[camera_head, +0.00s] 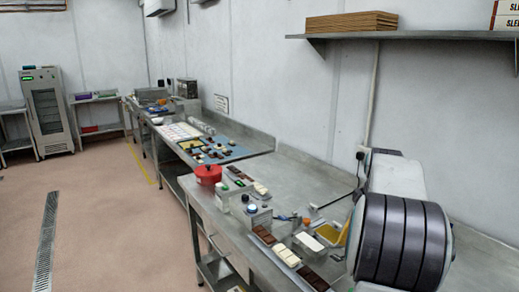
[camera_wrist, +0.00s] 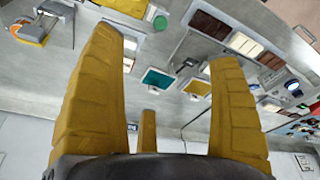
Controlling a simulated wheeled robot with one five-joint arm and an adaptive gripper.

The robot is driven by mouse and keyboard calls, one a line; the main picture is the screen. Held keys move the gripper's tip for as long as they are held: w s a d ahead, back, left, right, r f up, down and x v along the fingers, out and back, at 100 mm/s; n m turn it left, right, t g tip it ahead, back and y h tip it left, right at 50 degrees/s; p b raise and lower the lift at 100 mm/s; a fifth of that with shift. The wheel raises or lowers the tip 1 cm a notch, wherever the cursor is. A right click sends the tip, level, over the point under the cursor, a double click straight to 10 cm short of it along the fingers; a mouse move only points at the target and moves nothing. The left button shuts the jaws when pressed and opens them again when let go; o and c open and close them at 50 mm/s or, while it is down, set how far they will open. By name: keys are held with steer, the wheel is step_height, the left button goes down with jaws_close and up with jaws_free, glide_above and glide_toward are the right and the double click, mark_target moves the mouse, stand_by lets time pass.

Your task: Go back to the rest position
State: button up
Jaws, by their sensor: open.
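My gripper (camera_wrist: 166,48) shows in the wrist view with its yellow fingers spread wide apart. Nothing is between them. The fingers stand in front of the steel bench, whose things appear behind them, and none is seen touching anything. In the head view my dark ribbed and white arm fills the lower right. A yellow piece at its left edge may be a finger, but the arm hides most of the gripper there.
The steel bench (camera_head: 300,188) carries brown and white chocolate bars (camera_head: 284,254), a red pot (camera_head: 208,174) and small boxes. A shelf (camera_head: 420,36) with cardboard hangs above. A teal tray (camera_wrist: 157,78) shows in the wrist view.

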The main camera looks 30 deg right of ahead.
steer(key=w+a+r+n+t, duration=0.15)
steer(key=a+n, duration=0.35)
steer(key=a, duration=1.6)
steer(key=s+a+f+n+t+y, duration=0.1)
steer(key=s+a+f+n, duration=0.3)
steer(key=s+a, duration=0.6)
steer(key=a+y, duration=0.1)
steer(key=a, duration=0.2)
steer(key=shift+a+f, duration=0.15)
steer(key=shift+a, duration=0.15)
